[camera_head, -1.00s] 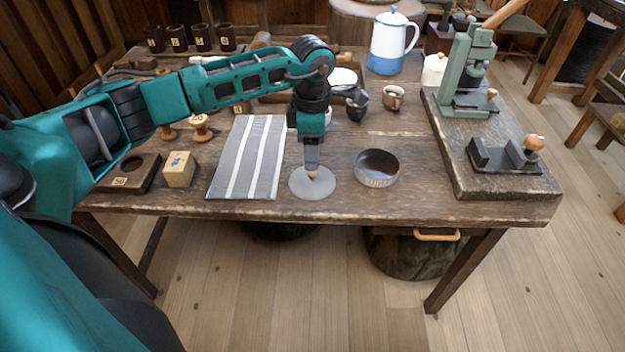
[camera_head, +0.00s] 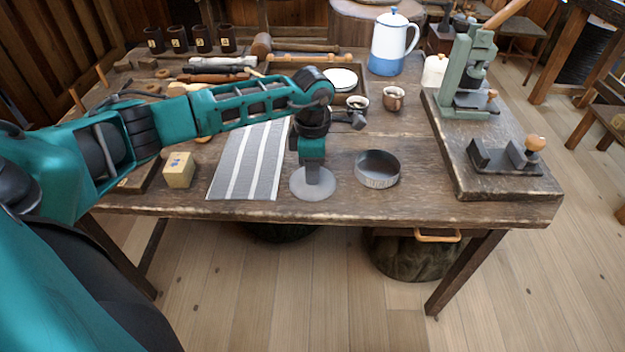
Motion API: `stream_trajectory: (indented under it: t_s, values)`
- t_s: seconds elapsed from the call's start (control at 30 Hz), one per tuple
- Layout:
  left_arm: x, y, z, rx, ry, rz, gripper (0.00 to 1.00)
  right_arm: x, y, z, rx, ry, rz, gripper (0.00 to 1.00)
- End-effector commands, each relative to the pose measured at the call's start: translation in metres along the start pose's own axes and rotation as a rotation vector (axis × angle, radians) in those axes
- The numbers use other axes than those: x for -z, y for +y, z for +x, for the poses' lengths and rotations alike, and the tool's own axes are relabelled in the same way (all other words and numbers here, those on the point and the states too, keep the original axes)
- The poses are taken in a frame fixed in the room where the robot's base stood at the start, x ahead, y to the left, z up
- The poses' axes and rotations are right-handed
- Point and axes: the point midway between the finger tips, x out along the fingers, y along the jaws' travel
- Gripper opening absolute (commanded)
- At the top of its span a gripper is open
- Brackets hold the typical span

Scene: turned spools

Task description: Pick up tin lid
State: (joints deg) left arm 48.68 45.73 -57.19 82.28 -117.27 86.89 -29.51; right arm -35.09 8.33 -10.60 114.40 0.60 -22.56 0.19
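The tin lid (camera_head: 300,188) is a flat grey disc lying on the wooden table near its front edge, between the striped cloth and the round tin. My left gripper (camera_head: 313,186) points straight down over the lid, its fingers low at the lid's middle. The fingers hide the lid's knob. I cannot tell whether they are closed on it. The open round tin (camera_head: 377,169), grey with lettering on its side, stands just right of the lid. My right gripper is not in view.
A striped cloth (camera_head: 232,165) lies left of the lid, with a wooden block (camera_head: 179,170) beyond it. A green press (camera_head: 467,75) stands on a board at right. The table's front edge is close.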

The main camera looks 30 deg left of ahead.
Motion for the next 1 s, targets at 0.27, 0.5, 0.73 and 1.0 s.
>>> stream_trajectory:
  t_s: [0.27,0.5,0.73,1.0]
  values:
    - [0.000,0.000,0.000,0.000,0.000,0.000,0.00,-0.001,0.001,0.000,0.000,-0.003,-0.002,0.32]
    - [0.000,0.000,-0.001,-0.001,0.000,0.000,0.00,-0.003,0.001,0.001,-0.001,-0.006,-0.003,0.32]
    - [0.000,0.001,-0.014,-0.003,-0.002,-0.001,0.00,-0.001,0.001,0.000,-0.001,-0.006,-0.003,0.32]
    - [-0.001,0.002,-0.072,-0.006,-0.004,0.000,0.00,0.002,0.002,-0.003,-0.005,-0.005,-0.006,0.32]
